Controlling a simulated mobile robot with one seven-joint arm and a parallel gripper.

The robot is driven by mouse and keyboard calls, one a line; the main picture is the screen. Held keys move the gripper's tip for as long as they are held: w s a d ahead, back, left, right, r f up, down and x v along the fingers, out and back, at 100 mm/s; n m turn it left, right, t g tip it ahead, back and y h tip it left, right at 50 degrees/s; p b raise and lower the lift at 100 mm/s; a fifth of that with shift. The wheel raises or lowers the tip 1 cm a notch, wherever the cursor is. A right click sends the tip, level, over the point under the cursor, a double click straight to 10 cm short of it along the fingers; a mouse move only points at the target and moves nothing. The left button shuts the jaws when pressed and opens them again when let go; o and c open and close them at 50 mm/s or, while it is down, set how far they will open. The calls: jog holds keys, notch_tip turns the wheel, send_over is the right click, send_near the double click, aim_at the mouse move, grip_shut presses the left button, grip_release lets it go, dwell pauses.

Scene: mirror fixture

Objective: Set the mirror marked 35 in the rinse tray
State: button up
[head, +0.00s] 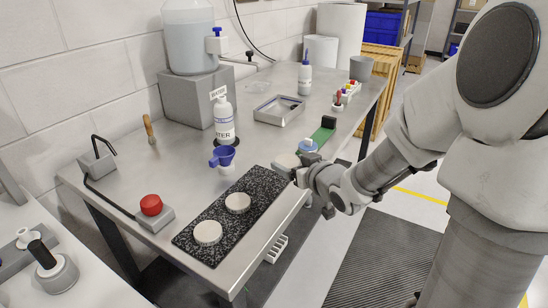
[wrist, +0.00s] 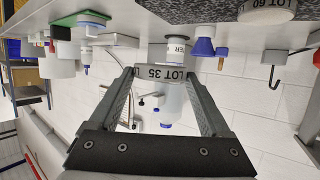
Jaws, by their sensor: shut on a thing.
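The mirror is a pale round disc whose rim reads LOT 35 in the wrist view (wrist: 172,75). My gripper (wrist: 163,76) is shut on it, with one finger on each side. In the head view my gripper (head: 298,175) holds the mirror (head: 286,162) near the bench's front edge, to the right of the black speckled slab. The rinse tray appears to be the shallow grey metal tray (head: 279,112) further back on the bench, apart from my gripper.
Two other pale discs (head: 208,232) (head: 238,202) lie on the black slab (head: 190,242); one reads LOT 60 (wrist: 268,13).

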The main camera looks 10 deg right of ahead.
jog(key=s+a+r+n+y+p, duration=0.1)
jog(key=a+r+p, duration=0.45)
jog(key=p, duration=0.35)
jog(key=s+d+f+m+h+b, duration=0.1)
jog(key=d+f+b, duration=0.2)
jog(key=d+b, duration=0.4)
jog(key=shift+s+d+f+b, duration=0.25)
jog(key=shift+f+b, duration=0.05)
jog(key=shift+b, duration=0.1)
jog(key=b, duration=0.7)
send_over(265, 185)
notch_tip(265, 185, down, 7)
jog(key=shift+s+f, duration=0.1)
jog(key=shift+f+b, duration=0.5)
jog(key=shift+f, duration=1.2)
